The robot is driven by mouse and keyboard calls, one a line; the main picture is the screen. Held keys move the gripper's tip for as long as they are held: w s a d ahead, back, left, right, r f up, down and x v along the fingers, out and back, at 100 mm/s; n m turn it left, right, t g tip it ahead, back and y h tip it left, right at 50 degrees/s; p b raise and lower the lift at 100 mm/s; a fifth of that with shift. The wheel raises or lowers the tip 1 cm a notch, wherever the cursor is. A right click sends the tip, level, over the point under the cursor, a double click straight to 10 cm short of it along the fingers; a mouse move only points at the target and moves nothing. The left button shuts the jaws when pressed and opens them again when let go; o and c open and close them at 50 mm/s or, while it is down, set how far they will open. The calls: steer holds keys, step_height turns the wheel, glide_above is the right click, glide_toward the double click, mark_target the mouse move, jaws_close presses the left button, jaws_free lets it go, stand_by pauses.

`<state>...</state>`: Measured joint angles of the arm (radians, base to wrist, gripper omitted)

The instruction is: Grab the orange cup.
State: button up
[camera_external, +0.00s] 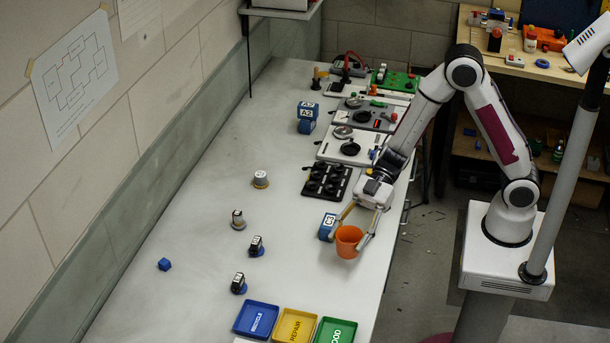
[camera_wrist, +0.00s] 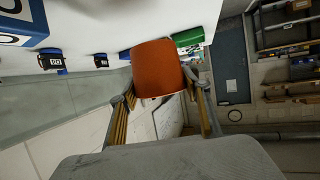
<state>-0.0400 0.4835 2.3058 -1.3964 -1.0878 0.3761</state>
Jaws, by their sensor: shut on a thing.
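The orange cup (camera_external: 347,243) is upright near the right edge of the white bench (camera_external: 210,225) in the external view. My gripper (camera_external: 350,232) is shut on the cup, with one finger on each side. In the wrist view the cup (camera_wrist: 158,68) fills the space between the two fingers of my gripper (camera_wrist: 160,85). I cannot tell whether the cup's bottom touches the bench or hangs just above it.
A blue block marked C (camera_external: 327,228) stands close to the cup's left. Blue (camera_external: 256,319), yellow (camera_external: 295,325) and green (camera_external: 335,331) trays lie at the front. Several small servo-like parts stand to the left. A black holder (camera_external: 327,180) lies behind the cup.

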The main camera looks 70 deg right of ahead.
steer(key=shift+r, duration=1.65)
steer(key=shift+a, duration=0.1)
